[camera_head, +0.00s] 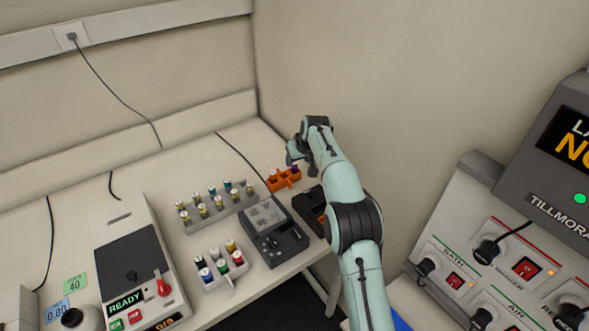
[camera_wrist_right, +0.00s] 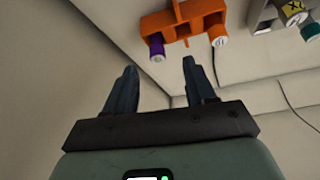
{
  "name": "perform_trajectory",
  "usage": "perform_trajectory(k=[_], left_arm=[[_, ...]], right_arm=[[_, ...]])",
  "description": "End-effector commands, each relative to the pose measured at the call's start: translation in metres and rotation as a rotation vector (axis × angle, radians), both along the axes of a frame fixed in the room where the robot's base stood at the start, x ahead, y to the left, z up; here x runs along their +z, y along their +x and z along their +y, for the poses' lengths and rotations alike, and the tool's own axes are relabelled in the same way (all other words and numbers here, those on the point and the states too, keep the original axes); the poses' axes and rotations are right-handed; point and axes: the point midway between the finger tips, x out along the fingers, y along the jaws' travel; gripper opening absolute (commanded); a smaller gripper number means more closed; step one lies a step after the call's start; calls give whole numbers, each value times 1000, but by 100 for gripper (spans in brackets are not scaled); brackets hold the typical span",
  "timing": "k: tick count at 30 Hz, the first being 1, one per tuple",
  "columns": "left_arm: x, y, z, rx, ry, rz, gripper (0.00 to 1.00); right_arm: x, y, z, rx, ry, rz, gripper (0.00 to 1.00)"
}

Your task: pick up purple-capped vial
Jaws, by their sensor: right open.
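In the head view the orange rack (camera_head: 284,181) stands near the back right corner of the bench. My left gripper is out of view.
A long grey rack (camera_head: 218,214) of several vials stands left of the orange rack. A grey device (camera_head: 272,232) and a white rack (camera_head: 225,276) with coloured caps are nearer. A wall rises close behind my right gripper. A control panel (camera_head: 520,245) stands at the right.

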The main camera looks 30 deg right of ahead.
Motion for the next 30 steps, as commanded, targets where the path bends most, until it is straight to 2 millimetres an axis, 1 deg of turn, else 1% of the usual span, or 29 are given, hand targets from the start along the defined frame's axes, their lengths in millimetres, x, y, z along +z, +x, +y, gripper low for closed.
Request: perform_trajectory(k=[1,8,12,16,19,25,26,27,29,30], left_arm=[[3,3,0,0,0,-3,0],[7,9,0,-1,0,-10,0],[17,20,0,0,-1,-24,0],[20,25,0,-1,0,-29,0],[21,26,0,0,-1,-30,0],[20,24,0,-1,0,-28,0],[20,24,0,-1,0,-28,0],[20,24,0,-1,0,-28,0],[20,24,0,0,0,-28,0],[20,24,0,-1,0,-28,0]], right_arm=[[-4,4,0,0,-1,-1,55],[-18,13,-3,-1,0,0,55],[-33,27,-8,-1,-1,-2,55],[-48,35,-8,1,-1,-3,55],[-53,36,-9,0,0,-3,55],[-55,35,-9,0,0,-2,55],[-55,35,-9,0,0,-1,48],[-55,35,-9,0,0,-1,35],[-55,35,-9,0,0,-1,16],[-55,35,-9,0,0,-1,3]])
